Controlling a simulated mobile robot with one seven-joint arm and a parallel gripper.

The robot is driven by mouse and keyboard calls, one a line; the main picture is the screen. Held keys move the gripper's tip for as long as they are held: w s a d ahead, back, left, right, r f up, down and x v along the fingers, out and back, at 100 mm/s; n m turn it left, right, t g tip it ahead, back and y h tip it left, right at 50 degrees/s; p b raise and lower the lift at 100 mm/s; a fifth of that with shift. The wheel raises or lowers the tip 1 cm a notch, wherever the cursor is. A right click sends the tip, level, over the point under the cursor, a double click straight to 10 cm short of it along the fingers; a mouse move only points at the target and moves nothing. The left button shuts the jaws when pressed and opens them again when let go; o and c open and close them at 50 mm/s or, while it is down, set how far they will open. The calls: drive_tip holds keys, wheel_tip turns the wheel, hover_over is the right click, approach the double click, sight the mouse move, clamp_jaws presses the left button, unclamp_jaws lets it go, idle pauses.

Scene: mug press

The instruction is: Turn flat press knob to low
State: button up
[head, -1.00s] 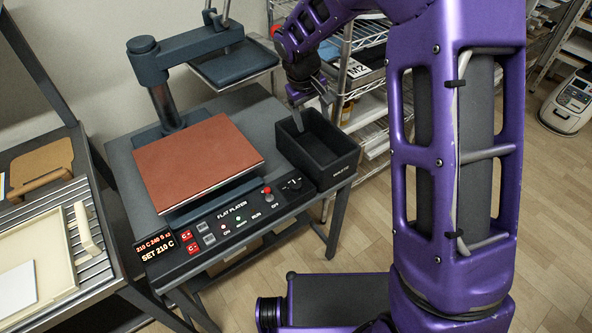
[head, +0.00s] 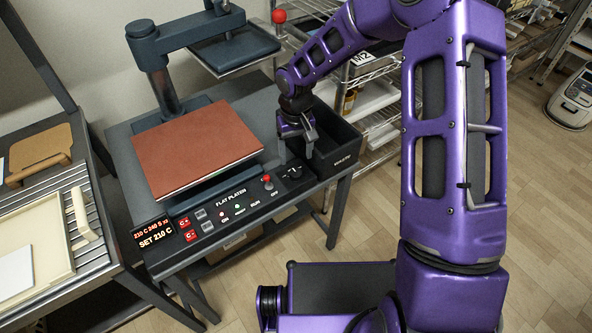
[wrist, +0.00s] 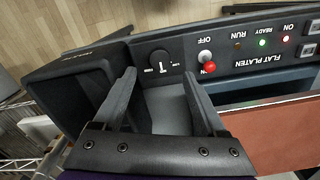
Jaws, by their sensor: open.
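The flat press (head: 200,145) stands on a dark table with a control panel along its front. Its black knob (wrist: 159,62) with a pale pointer mark sits at the panel's end; small labels on both sides are too small to read. In the head view the knob (head: 291,173) is partly behind my gripper. My gripper (head: 297,150) is open and points down above the knob end of the panel. In the wrist view its fingers (wrist: 159,76) spread to either side of the knob, with nothing between them; contact cannot be told.
A red-tipped ON/OFF switch (wrist: 207,66) is close beside the knob. A black open bin (head: 338,150) stands at the other side. The display (head: 154,233) reads SET 210 C. A wire shelf (head: 375,100) is behind; a rack with trays (head: 45,215) is at left.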

sight(296, 172)
wheel_tip(296, 172, down, 7)
drive_tip(key=shift+r+b, duration=0.1)
drive_tip(key=shift+b, duration=0.25)
clamp_jaws()
drive_tip(key=shift+n, duration=0.3)
drive_tip(key=n, duration=0.4)
drive_tip(key=shift+p, duration=0.4)
drive_tip(key=n, duration=0.5)
drive_tip(key=shift+p, duration=0.4)
drive_tip(key=shift+n, duration=0.3)
